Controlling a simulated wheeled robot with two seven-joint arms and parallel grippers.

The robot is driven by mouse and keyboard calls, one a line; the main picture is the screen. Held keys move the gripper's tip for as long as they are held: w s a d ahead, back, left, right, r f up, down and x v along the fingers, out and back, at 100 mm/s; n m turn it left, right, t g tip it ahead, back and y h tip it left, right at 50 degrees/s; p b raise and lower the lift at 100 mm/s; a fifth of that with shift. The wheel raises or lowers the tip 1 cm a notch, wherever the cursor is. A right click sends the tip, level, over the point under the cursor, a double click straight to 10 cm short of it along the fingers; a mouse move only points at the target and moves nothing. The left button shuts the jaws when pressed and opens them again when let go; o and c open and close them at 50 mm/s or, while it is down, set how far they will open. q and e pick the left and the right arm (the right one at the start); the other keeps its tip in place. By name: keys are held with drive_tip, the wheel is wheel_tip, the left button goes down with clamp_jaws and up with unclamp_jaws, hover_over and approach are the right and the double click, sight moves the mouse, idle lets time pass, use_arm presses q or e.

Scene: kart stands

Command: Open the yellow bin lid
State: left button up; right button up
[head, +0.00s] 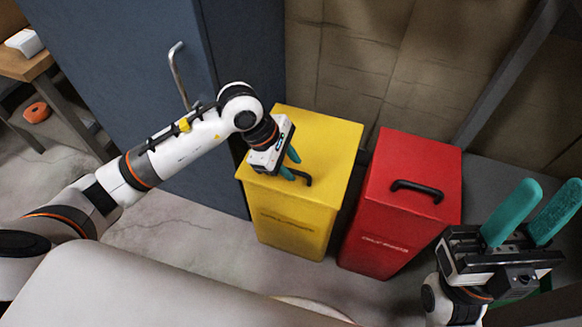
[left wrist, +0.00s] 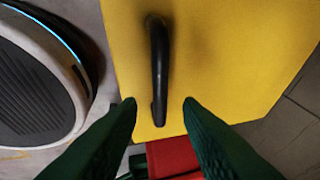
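The yellow bin (head: 296,222) stands on the floor in the middle of the head view. Its yellow lid (head: 329,145) is shut and has a black handle (head: 300,177) near the front edge. My left gripper (head: 292,165) is over the lid, close to the handle. In the left wrist view the handle (left wrist: 159,70) lies between the two green fingertips, which are apart. The fingers do not appear to touch it. My right gripper (head: 535,210) is at the right of the head view, with its green fingers apart and empty.
A red bin (head: 408,190) with a black handle stands just right of the yellow bin. A blue cabinet (head: 130,65) with a metal handle is behind on the left. A wooden table (head: 25,65) is at the far left, with an orange object (head: 37,112) on the floor near it.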

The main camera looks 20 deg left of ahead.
use_arm(q)
drive_tip(key=shift+d+f, duration=0.2)
drive_tip(key=shift+f, duration=0.15)
drive_tip(key=shift+c, duration=0.3)
clamp_jaws()
drive_tip(key=shift+w+r, duration=0.1)
